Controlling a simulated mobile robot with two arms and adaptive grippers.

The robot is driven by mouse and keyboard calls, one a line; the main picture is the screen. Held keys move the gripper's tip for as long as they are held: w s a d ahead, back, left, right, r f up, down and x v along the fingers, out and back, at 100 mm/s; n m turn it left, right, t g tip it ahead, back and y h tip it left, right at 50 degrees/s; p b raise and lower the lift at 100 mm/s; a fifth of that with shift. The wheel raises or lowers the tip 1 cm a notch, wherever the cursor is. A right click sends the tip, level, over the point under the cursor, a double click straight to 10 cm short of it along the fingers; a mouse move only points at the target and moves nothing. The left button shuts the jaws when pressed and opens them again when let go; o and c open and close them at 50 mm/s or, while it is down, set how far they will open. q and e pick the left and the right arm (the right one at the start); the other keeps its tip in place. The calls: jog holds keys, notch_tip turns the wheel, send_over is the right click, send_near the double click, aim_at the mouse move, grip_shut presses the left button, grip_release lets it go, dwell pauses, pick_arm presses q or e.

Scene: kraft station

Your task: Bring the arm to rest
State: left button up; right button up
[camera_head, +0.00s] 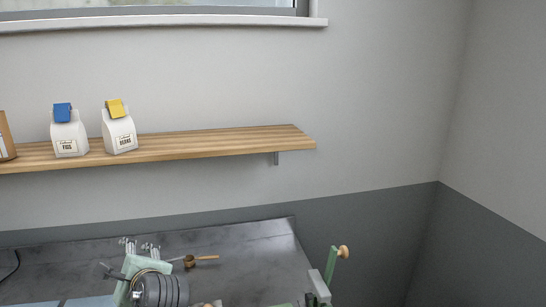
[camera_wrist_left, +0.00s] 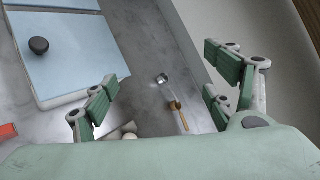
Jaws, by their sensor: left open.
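My left gripper (camera_head: 139,246) is over the dark metal table (camera_head: 240,240) in the head view, fingers pointing toward the wall. In the left wrist view, its green finger pads (camera_wrist_left: 162,75) stand wide apart with nothing held between them. A small scoop with a wooden handle (camera_head: 205,258) lies on the table just right of the gripper. The scoop also shows between the fingers in the left wrist view (camera_wrist_left: 176,112), apart from them. My right gripper is not visible.
A wooden shelf (camera_head: 220,146) holds white bags with a blue clip (camera_head: 69,137) and a yellow clip (camera_head: 120,135). A green lever with a wooden knob (camera_head: 343,252) stands by the table's right side. A light blue lid with a black knob (camera_wrist_left: 39,46) lies left.

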pick_arm(q)
jog(key=s+d+f+n+g+h, duration=0.1)
jog(key=s+f+n+h, duration=0.1)
jog(key=s+f, duration=0.3)
jog(key=s+d+f+n+h, duration=0.1)
jog(key=s+f+n, duration=0.1)
jog(key=f, duration=0.5)
jog(key=s+d+f+n+g+h, duration=0.2)
jog(key=s+d+f+n, duration=0.15)
jog(key=s, duration=0.45)
jog(key=s+d+f+n+g+h, duration=0.1)
jog(key=s+d+f+n+h, duration=0.15)
jog(key=s+f, duration=0.45)
jog(key=s+d+f+n+g+h, duration=0.2)
jog(key=s+d+n, duration=0.2)
jog(key=s, duration=0.6)
notch_tip(320, 180, down, 28)
jog(key=b, duration=0.5)
jog(key=s+a+f+g+b, duration=0.1)
jog(key=s+f+b, duration=0.1)
jog(key=s+f, duration=0.6)
jog(key=s+a+f+g+b, duration=0.1)
jog(key=s+f+b, duration=0.1)
jog(key=s+f, duration=0.7)
notch_tip(320, 180, down, 6)
jog(key=shift+s+a+r, duration=0.1)
jog(key=shift+s+a, duration=0.15)
jog(key=shift+s, duration=0.05)
